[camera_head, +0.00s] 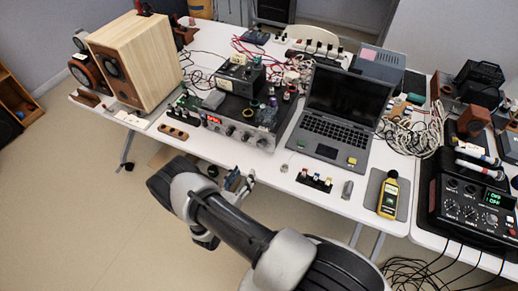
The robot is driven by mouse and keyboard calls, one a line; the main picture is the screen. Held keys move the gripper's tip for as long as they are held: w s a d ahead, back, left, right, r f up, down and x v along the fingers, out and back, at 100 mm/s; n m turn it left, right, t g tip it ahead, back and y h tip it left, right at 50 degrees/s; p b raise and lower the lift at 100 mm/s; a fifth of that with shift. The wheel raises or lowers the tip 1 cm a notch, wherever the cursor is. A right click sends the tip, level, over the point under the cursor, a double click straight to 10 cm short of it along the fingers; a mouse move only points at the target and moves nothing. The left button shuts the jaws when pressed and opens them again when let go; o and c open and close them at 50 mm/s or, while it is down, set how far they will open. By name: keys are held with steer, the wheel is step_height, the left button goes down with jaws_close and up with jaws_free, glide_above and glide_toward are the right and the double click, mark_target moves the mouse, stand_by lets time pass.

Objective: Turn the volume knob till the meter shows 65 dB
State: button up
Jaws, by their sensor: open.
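A silver-fronted amplifier (238,132) stands at the table's front edge, left of the laptop. It has a small red display (214,120) and several round knobs; the largest-looking knob (262,143) is at its right end. I cannot tell which is the volume knob. A yellow hand-held meter (389,195) lies on a grey pad at the right; its reading is too small to read. My gripper (240,182) is open and empty, in front of the table's front edge, below the amplifier in the picture and apart from the knobs.
A wooden speaker (146,62) stands at the left. An open laptop (341,112) is right of the amplifier. A small rack of coloured plugs (315,180) lies near the front edge. A black power unit (466,212) and tangled cables (414,133) crowd the right.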

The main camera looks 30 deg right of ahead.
mark_target(260, 147)
steer(key=b+x, duration=0.2)
steer(key=x, duration=1.2)
steer(key=shift+d, duration=0.1)
steer(key=shift+c, duration=0.5)
steer(key=c, duration=1)
